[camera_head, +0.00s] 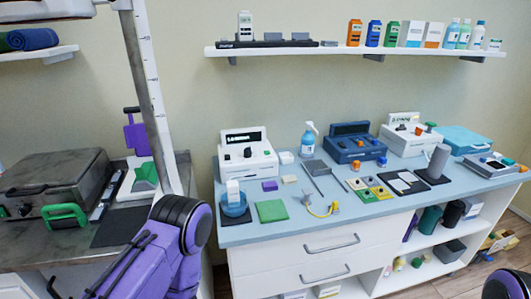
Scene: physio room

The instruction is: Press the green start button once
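I cannot single out the green start button for certain. A white device (408,135) at the back right of the counter carries a small orange knob and a small spot by its right end, too small to read. A white device with a dark display (247,155) stands at the counter's left, and a dark blue device (355,142) between them. Small yellow and green pads (369,190) lie mid-counter. My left purple arm (172,250) rises at lower left, and part of my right arm (504,287) shows at lower right. Neither gripper's fingertips show.
A pale upright post (150,90) stands at left, near a grey case (55,182).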

